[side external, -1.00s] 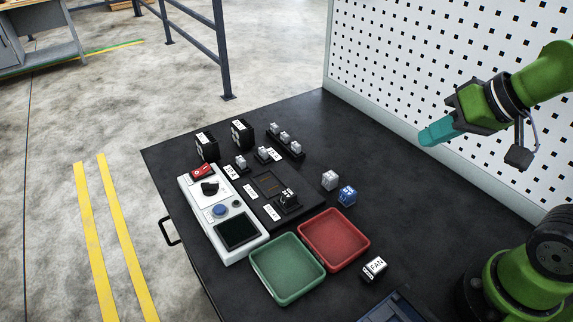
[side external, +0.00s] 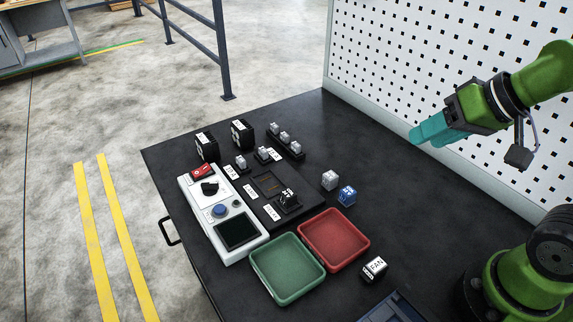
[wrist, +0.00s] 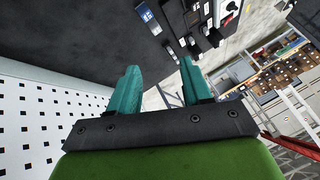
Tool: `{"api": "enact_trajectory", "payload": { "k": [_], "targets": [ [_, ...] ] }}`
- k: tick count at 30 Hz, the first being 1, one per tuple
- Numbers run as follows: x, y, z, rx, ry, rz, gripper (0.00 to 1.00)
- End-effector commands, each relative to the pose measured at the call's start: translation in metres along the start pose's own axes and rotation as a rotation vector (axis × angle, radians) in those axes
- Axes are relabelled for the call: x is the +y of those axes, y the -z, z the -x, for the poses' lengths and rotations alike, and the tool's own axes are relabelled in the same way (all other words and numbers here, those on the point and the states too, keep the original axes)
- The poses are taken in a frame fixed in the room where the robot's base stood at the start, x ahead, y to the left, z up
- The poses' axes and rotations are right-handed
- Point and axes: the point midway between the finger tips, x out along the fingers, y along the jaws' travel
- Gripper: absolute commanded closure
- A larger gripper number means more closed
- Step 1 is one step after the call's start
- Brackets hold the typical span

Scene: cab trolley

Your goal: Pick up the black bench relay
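A black relay with a white FAN label (side external: 375,268) lies on the bench to the right of the red tray. Other black block-shaped units stand at the back left (side external: 207,146) and (side external: 242,133), and another black relay (side external: 288,199) sits on the dark board. I cannot tell for certain which one is meant by the bench relay. My gripper (side external: 424,134) is open and empty, with teal fingers, high above the right side of the bench near the pegboard. In the wrist view its fingers (wrist: 159,66) are apart with nothing between them.
A red tray (side external: 362,244) and a green tray (side external: 288,300) stand at the front. A clear relay (side external: 329,180) and a blue relay (side external: 347,195) stand behind them. A white control panel (side external: 238,255) is at left. A pegboard (side external: 450,50) rises along the bench's back right.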

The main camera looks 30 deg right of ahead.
Motion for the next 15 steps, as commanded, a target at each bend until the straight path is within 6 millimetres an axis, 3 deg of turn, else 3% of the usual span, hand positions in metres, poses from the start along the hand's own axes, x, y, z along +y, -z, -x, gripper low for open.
{"api": "enact_trajectory", "payload": {
  "k": [2,11,15],
  "targets": [
    [0.0,0.0,0.0,0.0,0.0,0.0,0.39],
    [-0.001,-0.001,-0.001,-0.005,0.003,0.005,0.38],
    [-0.007,-0.006,-0.016,-0.078,-0.005,0.027,0.38]
  ]
}}
